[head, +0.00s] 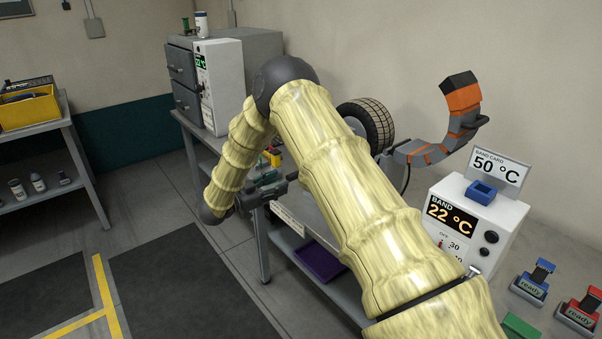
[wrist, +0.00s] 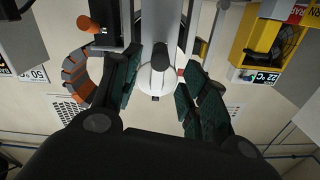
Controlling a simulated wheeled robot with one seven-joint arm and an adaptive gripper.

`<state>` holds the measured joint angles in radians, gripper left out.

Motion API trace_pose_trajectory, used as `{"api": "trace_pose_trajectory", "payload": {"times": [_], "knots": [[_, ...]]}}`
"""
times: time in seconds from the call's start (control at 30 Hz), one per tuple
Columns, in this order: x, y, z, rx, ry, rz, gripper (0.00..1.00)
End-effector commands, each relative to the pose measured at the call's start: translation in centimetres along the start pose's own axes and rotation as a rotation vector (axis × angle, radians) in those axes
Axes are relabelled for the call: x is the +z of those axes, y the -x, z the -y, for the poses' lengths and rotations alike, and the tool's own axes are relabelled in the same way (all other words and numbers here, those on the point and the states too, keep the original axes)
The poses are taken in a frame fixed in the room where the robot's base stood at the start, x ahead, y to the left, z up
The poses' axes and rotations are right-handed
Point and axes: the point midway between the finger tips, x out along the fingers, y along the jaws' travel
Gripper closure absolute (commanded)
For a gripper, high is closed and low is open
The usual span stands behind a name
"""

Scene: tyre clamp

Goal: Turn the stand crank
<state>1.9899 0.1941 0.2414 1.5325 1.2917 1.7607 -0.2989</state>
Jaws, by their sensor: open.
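The stand crank is probably the part with the orange grip (wrist: 90,24) at the upper left in the wrist view; I cannot make the crank out in the head view, where my arm hides much of the stand. My gripper (wrist: 158,88) is open, with its green-padded fingers apart on either side of a white rounded part with a black knob (wrist: 160,62). I cannot tell whether the fingers touch it. The orange grip lies outside the fingers, to their left. In the head view my gripper (head: 285,183) is partly seen beside the bench.
A tyre (head: 372,124) and a curved grey-orange clamp band (head: 428,150) stand behind my arm. The band heater box (head: 472,225) reads 22 °C. Red and blue "ready" stamps (head: 535,280) lie at the right. A purple tray (head: 320,262) is on the lower shelf. Floor at left is clear.

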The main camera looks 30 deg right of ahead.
Motion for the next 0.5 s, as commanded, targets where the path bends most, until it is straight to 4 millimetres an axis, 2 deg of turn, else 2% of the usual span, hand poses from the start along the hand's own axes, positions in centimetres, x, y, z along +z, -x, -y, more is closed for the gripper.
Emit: {"api": "trace_pose_trajectory", "payload": {"times": [0.17, 0.5], "knots": [[-0.2, -1.8, 0.0, 0.006, 0.0, -0.002, 0.56], [-0.2, -7.2, -0.1, 0.003, 0.0, -0.001, 0.56]]}}
